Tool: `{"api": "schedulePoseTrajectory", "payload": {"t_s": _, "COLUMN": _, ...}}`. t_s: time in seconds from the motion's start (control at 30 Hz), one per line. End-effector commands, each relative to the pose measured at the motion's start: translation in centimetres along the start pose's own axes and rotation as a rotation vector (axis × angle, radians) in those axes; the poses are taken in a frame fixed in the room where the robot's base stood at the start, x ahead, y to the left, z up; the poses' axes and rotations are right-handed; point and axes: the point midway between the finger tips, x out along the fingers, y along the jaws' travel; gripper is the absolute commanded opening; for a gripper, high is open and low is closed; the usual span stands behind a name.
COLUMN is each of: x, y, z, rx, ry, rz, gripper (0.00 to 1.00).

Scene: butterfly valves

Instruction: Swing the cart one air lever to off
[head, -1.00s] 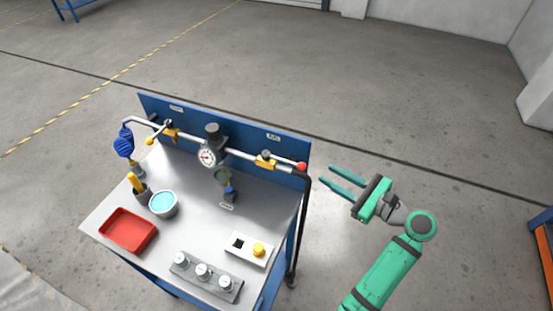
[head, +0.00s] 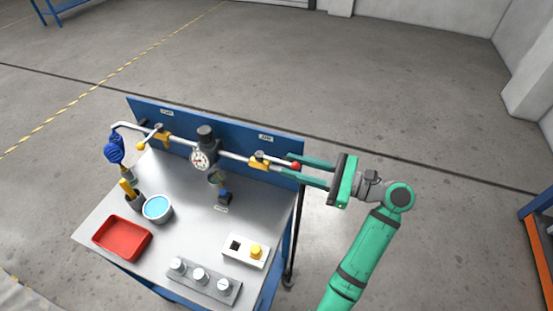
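The right valve (head: 258,162) has a yellow body on the pipe along the cart's blue back panel. Its lever runs right, roughly in line with the pipe, to a red ball knob (head: 296,166). The left valve (head: 162,139) has a lever pointing down-left to a yellow ball knob (head: 141,147). The panel labels are too small to read, so I cannot tell which lever is air. My gripper (head: 290,167) is open, its green fingers pointing left, one on each side of the red knob in the picture. I cannot tell whether they touch it.
A pressure gauge (head: 199,159) and dark regulator (head: 206,136) sit between the valves.

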Motion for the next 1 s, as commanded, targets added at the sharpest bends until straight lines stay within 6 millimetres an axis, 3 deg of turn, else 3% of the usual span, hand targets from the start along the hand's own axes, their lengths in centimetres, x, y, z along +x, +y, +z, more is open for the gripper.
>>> {"api": "schedulePoseTrajectory", "payload": {"t_s": 0.2, "x": 3.9, "y": 0.0, "z": 0.0, "rx": 0.000, "ry": 0.001, "rz": 0.000, "gripper": 0.27}}
{"api": "schedulePoseTrajectory", "payload": {"t_s": 0.4, "x": 6.0, "y": 0.0, "z": -0.1, "rx": 0.000, "ry": 0.001, "rz": -0.002, "gripper": 0.27}}
{"api": "schedulePoseTrajectory", "payload": {"t_s": 0.8, "x": 6.7, "y": -0.1, "z": -0.1, "rx": 0.000, "ry": 0.001, "rz": -0.004, "gripper": 0.27}}
{"api": "schedulePoseTrajectory", "payload": {"t_s": 0.83, "x": 6.7, "y": -0.1, "z": -0.1, "rx": 0.000, "ry": 0.001, "rz": -0.004, "gripper": 0.25}}
{"api": "schedulePoseTrajectory", "payload": {"t_s": 0.93, "x": 6.7, "y": -0.1, "z": -0.1, "rx": 0.000, "ry": 0.001, "rz": -0.003, "gripper": 0.01}}
{"api": "schedulePoseTrajectory", "payload": {"t_s": 1.0, "x": 6.8, "y": 0.0, "z": -0.1, "rx": 0.000, "ry": 0.001, "rz": -0.002, "gripper": 0.00}}
